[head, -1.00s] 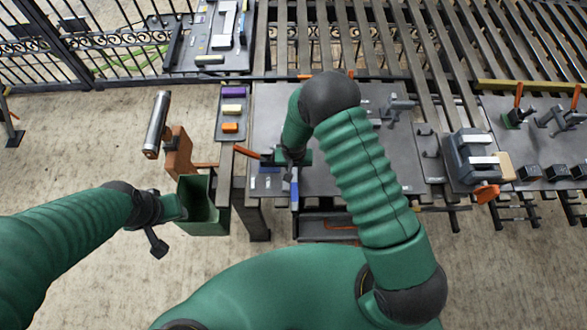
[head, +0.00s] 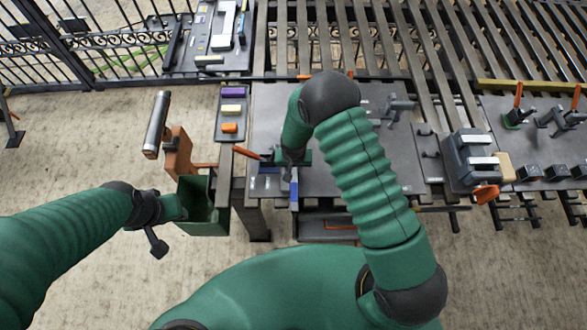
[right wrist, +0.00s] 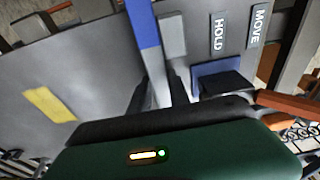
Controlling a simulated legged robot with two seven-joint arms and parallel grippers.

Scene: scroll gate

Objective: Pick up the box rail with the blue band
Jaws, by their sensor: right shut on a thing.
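The box rail with the blue band (right wrist: 147,32) runs up from between my right fingers in the right wrist view. Its blue band shows above a pale grey length. In the head view its blue end (head: 294,192) sticks out at the front edge of the dark worktable (head: 330,178). My right gripper (right wrist: 160,90) is shut on the rail; in the head view my arm mostly hides it. My left gripper (head: 160,232) is beside the green bin (head: 205,222), away from the rail; its fingers are not clear.
HOLD (right wrist: 219,33) and MOVE (right wrist: 258,25) labels and a blue block (right wrist: 218,72) lie near the grip. An orange lever (head: 246,153) is at the table's left edge. A grey machine (head: 470,158) stands right.

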